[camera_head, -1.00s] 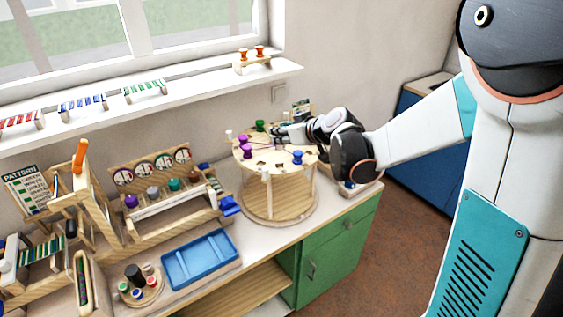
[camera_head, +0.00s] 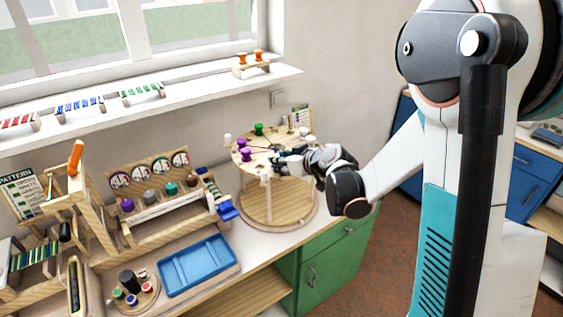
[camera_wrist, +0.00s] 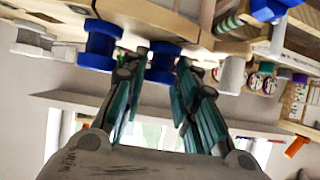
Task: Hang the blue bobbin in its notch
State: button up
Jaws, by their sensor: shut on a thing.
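The blue bobbin (camera_wrist: 163,62) sits between the teal fingertips of my gripper (camera_wrist: 162,68) in the wrist view, at the edge of a wooden disc. A second blue bobbin (camera_wrist: 98,48) is just left of it, apart from the fingers. In the head view my gripper (camera_head: 280,165) is at the front of the round, notched wooden stand (camera_head: 262,152). It and the wrist hide both blue bobbins there. Whether the held bobbin touches a notch cannot be told.
A green bobbin (camera_head: 258,128) and purple bobbins (camera_head: 245,154) hang at the stand's rim, with a white one (camera_head: 227,140) at left. A rack of spools (camera_head: 150,195) and a blue tray (camera_head: 200,265) stand to the left. Bead boards line the windowsill.

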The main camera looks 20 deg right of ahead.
jog(key=o, duration=0.8)
jog(key=shift+r, duration=0.1)
jog(key=shift+s+d+r, duration=0.15)
jog(key=shift+s, duration=0.1)
jog(key=p+v, duration=0.2)
jog(key=v, duration=0.9)
jog(key=shift+s, duration=0.15)
